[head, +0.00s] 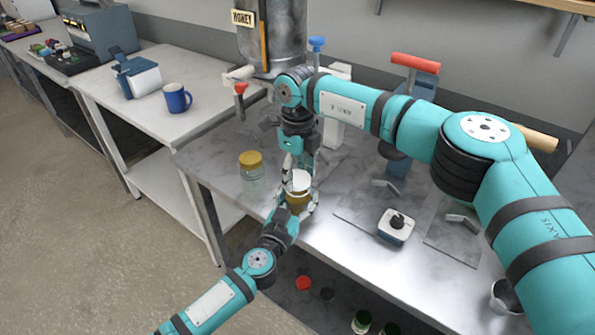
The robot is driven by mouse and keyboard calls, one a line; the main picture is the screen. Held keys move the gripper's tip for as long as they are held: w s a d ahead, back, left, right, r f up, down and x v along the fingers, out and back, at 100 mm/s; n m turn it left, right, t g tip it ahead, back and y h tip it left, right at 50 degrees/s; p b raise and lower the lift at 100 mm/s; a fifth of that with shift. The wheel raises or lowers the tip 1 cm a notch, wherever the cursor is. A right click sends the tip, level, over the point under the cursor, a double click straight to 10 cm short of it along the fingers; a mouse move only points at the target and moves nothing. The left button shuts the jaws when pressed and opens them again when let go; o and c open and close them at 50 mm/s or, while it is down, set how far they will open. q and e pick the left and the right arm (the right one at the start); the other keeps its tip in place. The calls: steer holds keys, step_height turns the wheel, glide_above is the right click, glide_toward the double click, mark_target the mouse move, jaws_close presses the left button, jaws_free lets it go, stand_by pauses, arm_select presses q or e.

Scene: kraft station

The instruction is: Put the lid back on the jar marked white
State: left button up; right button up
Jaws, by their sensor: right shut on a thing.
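A jar with amber-brown contents (298,200) stands near the front left of the steel table, with a white lid (298,180) at its top. My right gripper (299,172) points down from above and is shut on the white lid. I cannot tell whether the lid is seated or slightly above the rim. My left gripper (297,205) reaches in from the lower left, with its fingers around the jar's sides. Whether they press on the glass is too small to tell. The fingers hide part of the jar, and no marking on it is readable.
A clear jar with a yellow lid (251,168) stands close by on the left. Behind are a honey tank (275,35) and a red-handled press (415,75). A blue mug (177,98) is on the left table.

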steer(key=shift+f, duration=0.6)
stand_by(0.3)
